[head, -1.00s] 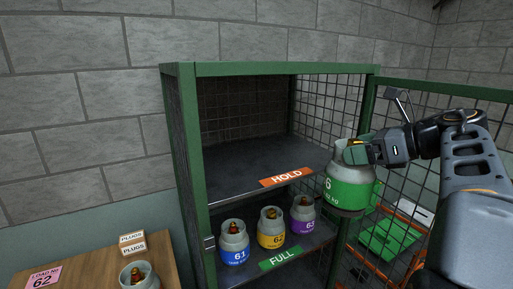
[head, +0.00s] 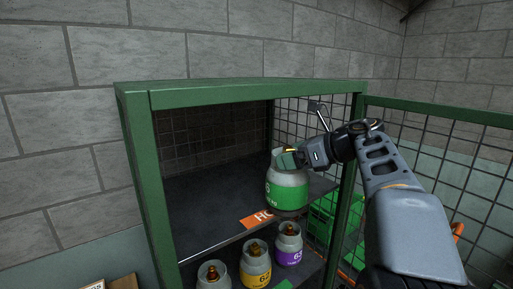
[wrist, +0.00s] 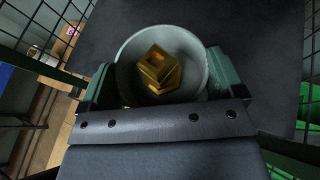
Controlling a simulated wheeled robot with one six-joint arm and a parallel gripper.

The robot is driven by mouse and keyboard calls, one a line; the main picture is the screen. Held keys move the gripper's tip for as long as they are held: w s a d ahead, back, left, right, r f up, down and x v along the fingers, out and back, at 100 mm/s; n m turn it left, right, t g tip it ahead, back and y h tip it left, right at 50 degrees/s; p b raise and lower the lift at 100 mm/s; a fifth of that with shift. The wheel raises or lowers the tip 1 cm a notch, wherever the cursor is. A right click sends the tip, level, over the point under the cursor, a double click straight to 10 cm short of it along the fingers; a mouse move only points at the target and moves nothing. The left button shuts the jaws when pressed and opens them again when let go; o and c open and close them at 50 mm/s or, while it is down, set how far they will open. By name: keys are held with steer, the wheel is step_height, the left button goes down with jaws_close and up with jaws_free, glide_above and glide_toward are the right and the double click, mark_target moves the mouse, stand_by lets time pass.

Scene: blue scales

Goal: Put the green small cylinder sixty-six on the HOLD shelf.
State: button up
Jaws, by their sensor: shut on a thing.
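The green small cylinder (head: 287,190) has a grey top and a green band; only part of its number shows. My gripper (head: 287,158) is shut on its collar and holds it upright at the front of the HOLD shelf (head: 205,205). In the head view it overlaps the shelf's front edge and hides part of the orange HOLD label (head: 257,219). I cannot tell whether its base touches the shelf. In the wrist view the cylinder's round collar (wrist: 196,62) and brass valve (wrist: 160,70) sit between the two green fingers, with dark shelf surface beyond.
Below, a yellow cylinder (head: 256,265), a purple cylinder (head: 289,245) and another cylinder (head: 212,275) stand on the lower shelf. The green cage post (head: 349,170) is close to my arm. The open mesh door (head: 440,150) is at the right. The HOLD shelf looks empty.

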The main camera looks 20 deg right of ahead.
steer(key=w+a+p, duration=0.3)
steer(key=w+a, duration=0.3)
steer(key=w, duration=0.1)
steer(key=shift+w+a+f, duration=0.15)
steer(key=shift+w+a, duration=0.1)
steer(key=shift+w, duration=0.1)
steer(key=shift+f, duration=0.15)
stand_by(0.4)
steer(key=o, duration=1.6)
steer(key=shift+f, duration=0.15)
steer(key=s+d+b, duration=0.1)
steer(key=s+d, duration=0.2)
steer(key=s+d+r+b, duration=0.1)
steer(key=s+d+b, duration=0.1)
steer(key=s+d, duration=0.1)
steer(key=s+d+b, duration=0.1)
steer(key=s+d, duration=0.2)
steer(key=s, duration=0.2)
steer(key=shift+s+d+r, duration=0.2)
steer(key=shift+d+r, duration=0.05)
steer(key=shift+d, duration=0.05)
steer(key=shift+a, duration=0.15)
